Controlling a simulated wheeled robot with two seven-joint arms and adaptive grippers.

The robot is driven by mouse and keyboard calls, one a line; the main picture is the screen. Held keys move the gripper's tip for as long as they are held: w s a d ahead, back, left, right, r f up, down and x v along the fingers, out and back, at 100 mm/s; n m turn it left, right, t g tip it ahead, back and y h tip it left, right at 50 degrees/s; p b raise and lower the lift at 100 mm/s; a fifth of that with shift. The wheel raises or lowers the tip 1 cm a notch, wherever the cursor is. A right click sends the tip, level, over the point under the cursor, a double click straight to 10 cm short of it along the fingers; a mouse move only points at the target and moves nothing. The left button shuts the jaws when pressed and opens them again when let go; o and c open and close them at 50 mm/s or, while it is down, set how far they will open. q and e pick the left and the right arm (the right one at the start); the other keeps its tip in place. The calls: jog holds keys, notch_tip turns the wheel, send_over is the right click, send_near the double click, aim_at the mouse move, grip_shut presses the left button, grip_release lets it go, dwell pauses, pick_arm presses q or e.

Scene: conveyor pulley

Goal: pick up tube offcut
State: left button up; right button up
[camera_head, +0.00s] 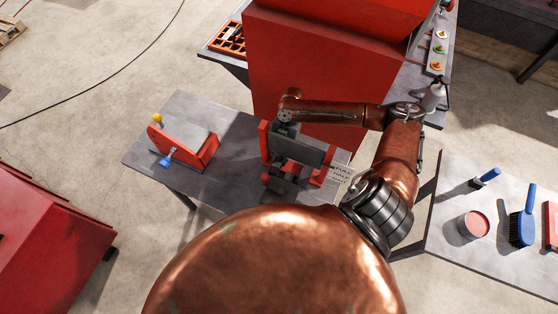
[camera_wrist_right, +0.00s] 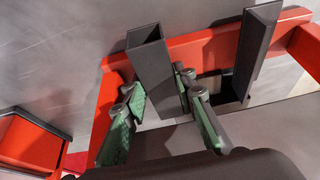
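The tube offcut (camera_wrist_right: 152,62) is a dark grey, hollow square tube. In the right wrist view it stands slightly tilted, its open end towards the top of the picture. My right gripper (camera_wrist_right: 163,97) has its green-padded fingers on either side of the tube, and the pads appear to lie against its sides. In the head view my right gripper (camera_head: 284,114) is at the left end of a red fixture with dark plates (camera_head: 296,150), and I cannot make out the tube there. My left gripper is not in view.
A red bar (camera_wrist_right: 215,45) of the fixture runs behind the tube, with a dark upright piece (camera_wrist_right: 258,45) right of it. A red and grey roller unit (camera_head: 185,140) stands left on the grey table (camera_head: 226,180). A large red machine (camera_head: 310,60) rises behind.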

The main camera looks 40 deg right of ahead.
grip_shut()
